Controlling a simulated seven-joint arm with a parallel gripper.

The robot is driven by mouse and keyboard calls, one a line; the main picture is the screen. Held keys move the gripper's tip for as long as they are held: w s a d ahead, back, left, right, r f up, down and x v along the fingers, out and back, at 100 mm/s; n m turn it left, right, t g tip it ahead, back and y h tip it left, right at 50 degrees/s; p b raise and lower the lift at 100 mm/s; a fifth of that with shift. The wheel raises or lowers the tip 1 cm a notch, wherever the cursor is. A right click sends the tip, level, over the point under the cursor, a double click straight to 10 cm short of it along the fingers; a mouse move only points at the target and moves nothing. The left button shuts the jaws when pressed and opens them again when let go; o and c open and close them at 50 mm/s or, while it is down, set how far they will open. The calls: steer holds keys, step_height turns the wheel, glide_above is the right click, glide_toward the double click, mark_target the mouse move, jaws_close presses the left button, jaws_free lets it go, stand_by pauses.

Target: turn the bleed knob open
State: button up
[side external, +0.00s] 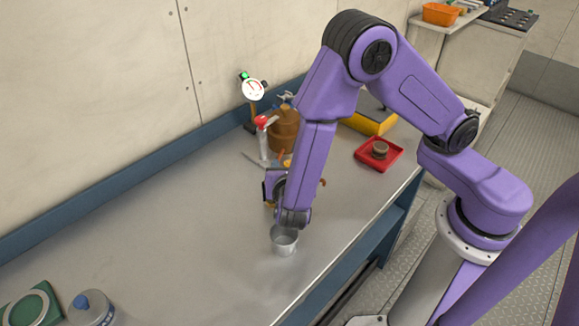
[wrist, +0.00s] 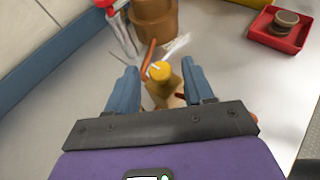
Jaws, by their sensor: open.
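A round yellow knob (wrist: 159,71), which looks like the bleed knob, shows in the wrist view on top of a tan, brass-like body (wrist: 166,98). A white mark shows on the knob. My gripper (wrist: 158,67) is open, with one blue-grey finger on each side of the knob in the picture. Gaps show between both fingers and the knob; I cannot tell the height difference. An orange lever (wrist: 149,54) rises just behind the knob. In the side external view my gripper (side external: 273,187) is low over the bench, and my arm hides most of the knob's fitting.
A brown pot (wrist: 153,18) stands behind the knob. A metal cup (side external: 284,241) stands on the bench below my wrist. A dial gauge (side external: 253,89) is near the wall. The bench's left middle (side external: 150,210) is clear.

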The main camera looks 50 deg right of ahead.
jaws_close()
steer(key=shift+w+m+g+h, duration=0.1)
steer(key=shift+m+g+h, duration=0.2)
steer(key=shift+m+g, duration=0.1)
steer(key=m+g, duration=0.1)
steer(key=m+g+h, duration=0.1)
steer(key=shift+w+a+m+g+h, duration=0.2)
steer(key=shift+w+m+g+h, duration=0.05)
steer(key=shift+m+g+h, duration=0.05)
steer(key=m+g, duration=0.2)
steer(key=m+g+h, duration=0.1)
steer(key=g, duration=0.1)
steer(key=shift+w+a+m, duration=0.1)
steer(key=shift+w+m, duration=0.25)
steer(key=shift+m, duration=0.05)
steer(key=m+g, duration=0.4)
steer(key=g, duration=0.1)
steer(key=shift+w, duration=0.4)
steer(key=shift+w+m+g+y, duration=0.15)
steer(key=shift+m+g, duration=0.6)
steer(key=shift+g, duration=0.1)
steer(key=shift+w+m+g+y, duration=0.1)
steer(key=shift+m+g+y, duration=0.05)
steer(key=shift+m+g, duration=0.65)
